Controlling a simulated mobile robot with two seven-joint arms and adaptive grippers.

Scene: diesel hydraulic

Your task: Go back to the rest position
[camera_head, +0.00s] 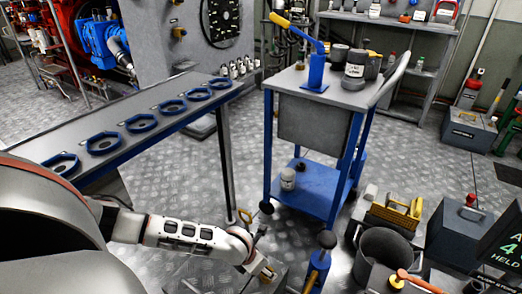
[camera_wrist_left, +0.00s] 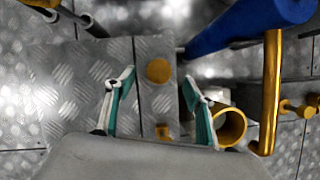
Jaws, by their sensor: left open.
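My left arm reaches in from the left in the head view, and its gripper (camera_head: 264,272) is low at the bottom middle, small and partly hidden by the wrist. In the left wrist view the two green-lined fingers of my left gripper (camera_wrist_left: 158,80) stand apart with nothing between them. Below the fingers is grey diamond plate with a round yellow disc (camera_wrist_left: 159,70). A yellow ring (camera_wrist_left: 230,126) lies close beside the right finger; whether they touch I cannot tell. My right gripper is in neither view.
A bench (camera_head: 75,130) with a row of blue hexagonal holders stands left. A blue-framed cart (camera_head: 320,92) stands ahead. A blue post with a black knob (camera_head: 318,262) stands right of the gripper, near a dark bucket (camera_head: 383,256). Open floor (camera_head: 185,165) lies between bench and cart.

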